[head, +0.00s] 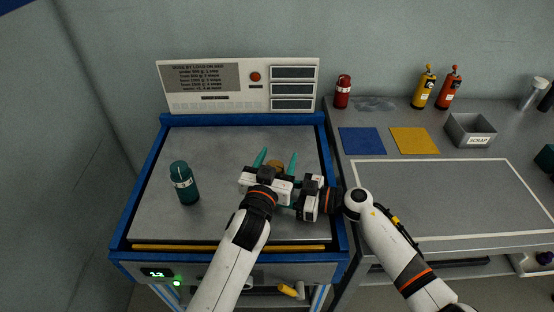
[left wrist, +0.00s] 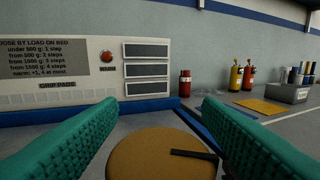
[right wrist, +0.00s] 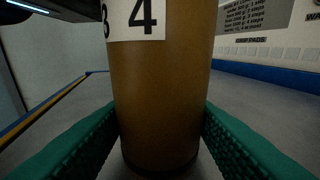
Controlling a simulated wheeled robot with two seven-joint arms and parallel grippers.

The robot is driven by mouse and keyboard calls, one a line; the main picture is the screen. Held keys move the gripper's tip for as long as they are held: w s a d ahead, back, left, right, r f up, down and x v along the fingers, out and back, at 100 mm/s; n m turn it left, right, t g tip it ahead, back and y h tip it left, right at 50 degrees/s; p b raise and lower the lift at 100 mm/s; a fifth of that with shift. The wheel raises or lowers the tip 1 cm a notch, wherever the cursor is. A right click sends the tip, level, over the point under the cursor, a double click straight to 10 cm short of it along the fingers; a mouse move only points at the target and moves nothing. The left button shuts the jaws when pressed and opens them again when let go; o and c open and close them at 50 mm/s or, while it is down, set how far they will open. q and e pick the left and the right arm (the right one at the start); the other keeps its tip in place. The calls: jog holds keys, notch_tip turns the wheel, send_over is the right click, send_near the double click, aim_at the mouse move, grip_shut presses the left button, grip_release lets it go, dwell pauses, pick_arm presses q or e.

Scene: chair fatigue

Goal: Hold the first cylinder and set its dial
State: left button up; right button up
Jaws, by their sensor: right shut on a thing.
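A brown cylinder (head: 275,166) stands on the machine's grey bed, mostly hidden behind my grippers in the head view. In the right wrist view the cylinder (right wrist: 158,100) is upright, with a white label showing 3 and 4. My right gripper (head: 287,204) is shut on its side, a green pad on each side. My left gripper (head: 278,160) is open at its top. In the left wrist view the round brown dial top (left wrist: 150,158) with a black pointer bar lies between and below the spread green fingers. A dark teal cylinder (head: 184,185) stands apart on the bed's left.
The bed has a blue raised rim (head: 148,182) and a rule panel (head: 240,86) behind it. On the right counter are a red bottle (head: 342,92), blue mat (head: 362,141), yellow mat (head: 414,141), scrap bin (head: 470,131) and yellow and orange bottles. The bed's front left is clear.

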pick_arm(q)
jog(key=shift+s, duration=0.15)
jog(key=v, duration=1.1)
jog(key=shift+s+a, duration=0.15)
jog(key=shift+s, duration=0.25)
pick_arm(e)
jog(key=o, duration=0.8)
jog(key=shift+o, duration=0.2)
jog(key=shift+d, duration=0.1)
jog(key=v, duration=1.2)
jog(key=shift+f, duration=0.1)
